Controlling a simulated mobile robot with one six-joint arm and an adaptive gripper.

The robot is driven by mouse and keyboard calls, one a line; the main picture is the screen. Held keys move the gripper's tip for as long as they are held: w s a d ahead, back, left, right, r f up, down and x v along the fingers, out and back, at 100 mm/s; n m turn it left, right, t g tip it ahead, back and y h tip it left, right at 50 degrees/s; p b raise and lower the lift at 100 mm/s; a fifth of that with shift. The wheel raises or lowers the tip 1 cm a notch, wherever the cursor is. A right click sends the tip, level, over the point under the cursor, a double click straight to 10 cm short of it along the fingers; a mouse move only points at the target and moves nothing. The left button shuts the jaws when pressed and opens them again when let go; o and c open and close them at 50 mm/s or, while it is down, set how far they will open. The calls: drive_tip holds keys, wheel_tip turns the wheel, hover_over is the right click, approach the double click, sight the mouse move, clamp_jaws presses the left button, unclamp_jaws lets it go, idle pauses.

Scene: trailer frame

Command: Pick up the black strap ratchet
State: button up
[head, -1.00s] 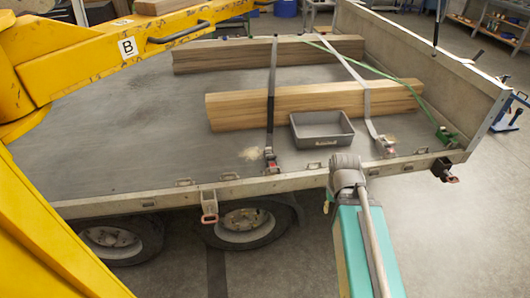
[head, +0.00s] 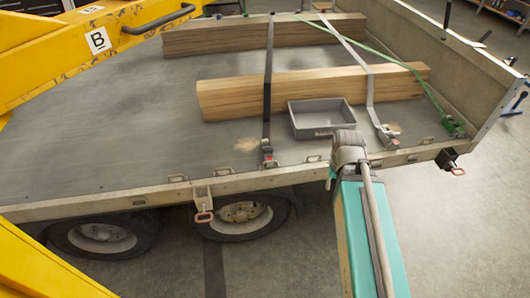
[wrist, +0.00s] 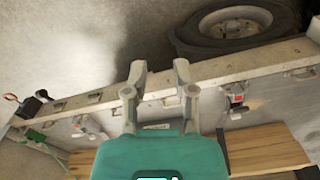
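The black strap (head: 268,85) runs over the wooden beams, and its ratchet (head: 267,155), with red parts, lies at the near edge of the trailer bed. In the wrist view, the likely black strap ratchet (wrist: 236,92) is right of my fingers, just beyond the side rail. My gripper (wrist: 159,67) is open with nothing between its fingers, which overlap the rail in that view. In the head view, my gripper (head: 349,147) is to the right of the black ratchet, near the rail, and its fingertips are mostly hidden.
A grey tray (head: 320,130) stands against the front beam (head: 225,100). A grey strap ratchet (head: 386,137) and a green ratchet (head: 452,126) lie farther right. The side rail (head: 150,197) with metal brackets runs along the near edge, above the wheels (head: 240,214). The left bed is bare.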

drive_tip(key=w+a+f+m+t+y+b, duration=0.3)
drive_tip(key=w+a+m+t+y+b, duration=0.1)
drive_tip(key=w+a+m+b, duration=0.2)
drive_tip(key=w+a+f+m+t+y+b, duration=0.2)
drive_tip(key=w+a+m+b, duration=0.4)
drive_tip(key=w+b, duration=0.3)
drive_tip(key=shift+w+a+f+m+t+y, duration=0.35)
drive_tip(key=shift+w+a+t+y, duration=0.6)
drive_tip(key=shift+t, duration=0.45)
drive_tip(key=shift+w+f, duration=0.15)
drive_tip(key=b+x, duration=0.4)
drive_tip(key=x, duration=0.4)
drive_tip(key=shift+w+a+f, duration=0.1)
drive_tip(key=shift+a, duration=0.05)
